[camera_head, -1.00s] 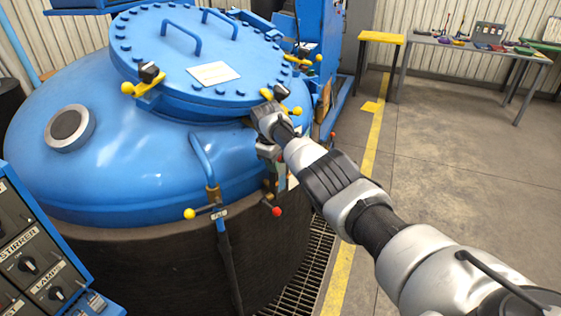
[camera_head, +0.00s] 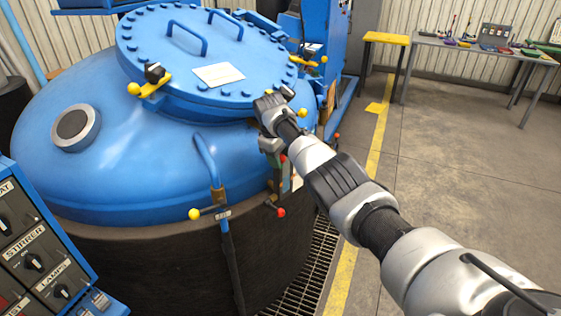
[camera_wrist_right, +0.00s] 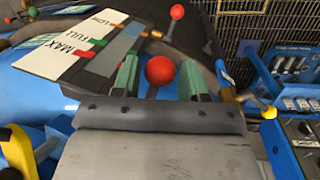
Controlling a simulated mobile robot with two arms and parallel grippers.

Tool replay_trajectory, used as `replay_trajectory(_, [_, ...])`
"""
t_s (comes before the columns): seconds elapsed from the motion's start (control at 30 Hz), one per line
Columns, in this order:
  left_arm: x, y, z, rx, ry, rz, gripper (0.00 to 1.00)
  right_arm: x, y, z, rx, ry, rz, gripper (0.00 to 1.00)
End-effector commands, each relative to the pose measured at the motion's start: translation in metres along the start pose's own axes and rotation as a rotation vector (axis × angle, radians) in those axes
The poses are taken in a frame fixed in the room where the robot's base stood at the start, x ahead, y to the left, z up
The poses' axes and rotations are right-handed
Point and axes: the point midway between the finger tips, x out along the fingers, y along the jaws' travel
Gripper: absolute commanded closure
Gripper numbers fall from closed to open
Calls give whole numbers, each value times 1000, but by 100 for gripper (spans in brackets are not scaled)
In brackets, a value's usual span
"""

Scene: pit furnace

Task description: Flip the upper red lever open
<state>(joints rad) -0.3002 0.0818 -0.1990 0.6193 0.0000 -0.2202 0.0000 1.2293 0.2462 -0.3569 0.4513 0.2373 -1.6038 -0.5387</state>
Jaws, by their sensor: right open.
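The upper red lever knob (camera_head: 283,158) shows beside my right gripper (camera_head: 271,147), at the right side of the blue furnace lid. In the right wrist view the red knob (camera_wrist_right: 160,70) lies between the two green fingertips of my open right gripper (camera_wrist_right: 160,80). Gaps show on both sides of it, and I cannot tell contact. The lever's arm is mostly hidden. A lower red knob (camera_head: 281,212) stands below it, and a red knob also shows at the top of the wrist view (camera_wrist_right: 177,11). My left gripper is not in view.
A level plate (camera_wrist_right: 75,42) with MAX, FULL and LOW marks stands close to the left finger. A control panel (camera_head: 38,250) is at the lower left. Open floor (camera_head: 450,175) lies right.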

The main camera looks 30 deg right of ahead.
Motion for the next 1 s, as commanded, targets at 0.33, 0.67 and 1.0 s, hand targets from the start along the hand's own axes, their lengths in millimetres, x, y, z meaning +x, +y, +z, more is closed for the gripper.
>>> replay_trajectory(0.33, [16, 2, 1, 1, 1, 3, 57, -64, 0, -1, 1, 0, 1, 57])
replay_trajectory(0.67, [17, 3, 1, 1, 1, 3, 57, -77, 0, 0, 0, -3, -1, 57])
replay_trajectory(1.0, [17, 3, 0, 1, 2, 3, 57, -77, 0, 0, 0, -3, -1, 57])
